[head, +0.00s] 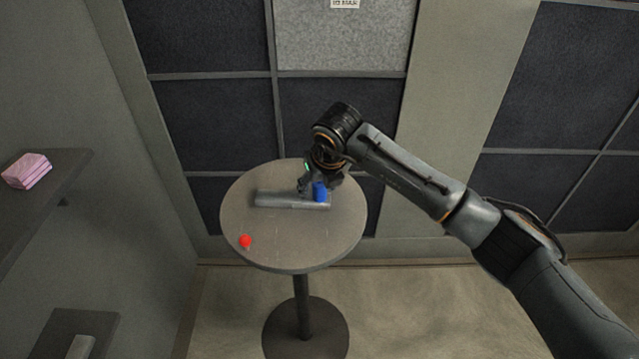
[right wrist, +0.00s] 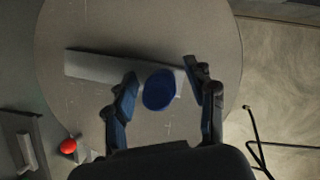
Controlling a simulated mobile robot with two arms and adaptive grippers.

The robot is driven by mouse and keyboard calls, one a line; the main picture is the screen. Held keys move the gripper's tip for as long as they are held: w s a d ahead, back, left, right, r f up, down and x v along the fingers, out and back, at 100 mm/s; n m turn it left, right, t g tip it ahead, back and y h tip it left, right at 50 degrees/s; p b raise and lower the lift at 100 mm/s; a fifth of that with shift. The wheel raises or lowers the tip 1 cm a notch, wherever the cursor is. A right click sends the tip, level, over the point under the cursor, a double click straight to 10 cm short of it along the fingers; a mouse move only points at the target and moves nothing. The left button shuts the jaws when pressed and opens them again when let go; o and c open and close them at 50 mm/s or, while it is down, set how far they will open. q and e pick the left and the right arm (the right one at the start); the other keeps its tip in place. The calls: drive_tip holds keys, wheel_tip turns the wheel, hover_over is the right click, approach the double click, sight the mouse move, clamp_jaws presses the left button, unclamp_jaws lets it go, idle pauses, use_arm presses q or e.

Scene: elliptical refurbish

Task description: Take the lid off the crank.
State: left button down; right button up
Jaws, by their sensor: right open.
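A blue round piece (head: 320,191), which may be the lid, sits at the right end of a long grey bar (head: 275,199) on the round table. I cannot tell for sure which part is the crank. My right gripper (head: 312,186) is above the right end of the bar, beside the blue piece, and partly hides it. In the right wrist view the blue piece (right wrist: 159,90) shows between the two spread fingers of my open right gripper (right wrist: 160,74), with the grey bar (right wrist: 100,67) behind it. My left gripper is not in view.
The round table (head: 290,250) stands on one post. A small red ball-like thing (head: 246,241) is near its front left edge. A shelf (head: 50,190) at the left bears a pink stack (head: 27,171). The front of the table is mostly clear.

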drive_tip(key=c, duration=0.8)
drive_tip(key=shift+c, duration=0.2)
drive_tip(key=shift+r, duration=0.15)
